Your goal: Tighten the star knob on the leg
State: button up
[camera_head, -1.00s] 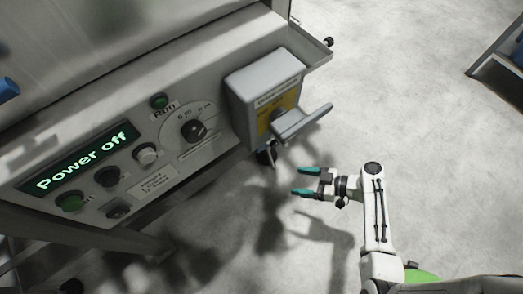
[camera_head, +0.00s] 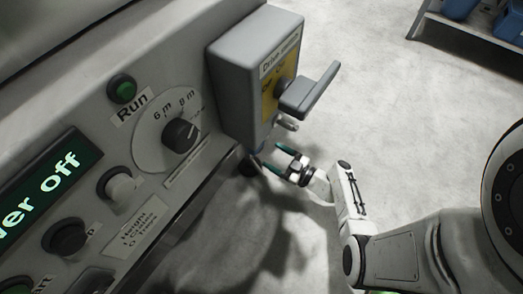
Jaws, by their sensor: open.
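My gripper (camera_head: 271,157) is open, its teal fingers pointing left toward the underside of the machine's panel, just below the grey isolator box (camera_head: 243,75). A small dark shape (camera_head: 247,165) shows under the panel edge, close to the left of the fingertips. It may be the star knob, but it is too small and shaded to make out its form. The leg is mostly hidden behind the panel. I cannot tell whether the fingers touch the dark shape; nothing is clearly held between them.
The isolator's grey lever (camera_head: 310,90) juts out above my gripper. A shelf with blue bins (camera_head: 462,10) stands at the top right. The floor between is clear.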

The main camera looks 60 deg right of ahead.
jog(key=shift+w+a+b, duration=0.1)
jog(key=shift+w+b, duration=0.3)
jog(key=shift+w, duration=2.4)
jog(key=c, duration=1)
